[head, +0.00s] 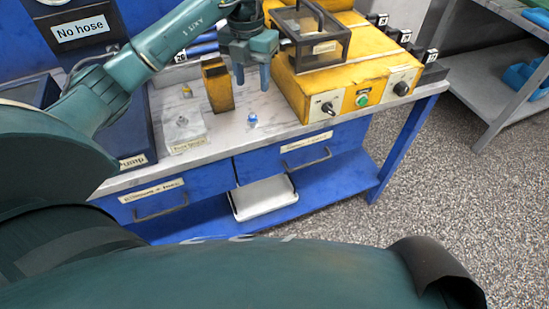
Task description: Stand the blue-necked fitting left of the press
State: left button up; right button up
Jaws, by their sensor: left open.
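A small blue-necked fitting (252,119) is on the light bench top, left of the yellow press (340,75). It looks upright, but it is small in the picture. My left gripper (252,78) points down with its two fingers apart and nothing between them. It is above and behind the fitting in the picture, close to the press's left side. My right gripper is not in view.
A yellow block (217,88) stands left of my gripper. A small grey fitting (182,121) sits on a labelled pale plate (185,138), with another small part (187,91) behind. A dark blue box is at the left. Bare bench top lies around the blue-necked fitting.

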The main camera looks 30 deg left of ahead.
pick_arm(q)
jog(key=s+d+f+m+g+h, duration=0.1)
jog(key=s+d+f+h, duration=0.1)
jog(key=d+h, duration=0.35)
jog(key=s+d+f+m+h, duration=0.1)
jog(key=s+d+f+h, duration=0.15)
jog(key=d, duration=0.65)
jog(key=s+d+f+m+g+h, duration=0.1)
jog(key=s+d+h, duration=0.2)
jog(key=d, duration=0.4)
jog(key=s+d+r+n+t+h, duration=0.35)
jog(key=d+r+n+h, duration=0.2)
jog(key=h, duration=0.25)
jog(key=w+a+f+n+t+y, duration=0.1)
jog(key=a+f+n+t+y, duration=0.2)
jog(key=n+t, duration=0.6)
jog(key=w+a+f+n+t+y, duration=0.1)
jog(key=a+n+t+y, duration=0.2)
jog(key=n+t+y, duration=0.55)
jog(key=s+a+f+n+g+y, duration=0.1)
jog(key=s+f+n+g, duration=0.2)
jog(key=s+f+n, duration=0.2)
jog(key=s+a+f+n+g+y, duration=0.2)
jog(key=s+f+n+g, duration=0.2)
jog(key=f+n, duration=0.3)
notch_tip(320, 180, down, 3)
jog(key=shift+s+a+n+g, duration=0.3)
jog(key=shift+s, duration=0.15)
jog(key=shift+y, duration=0.25)
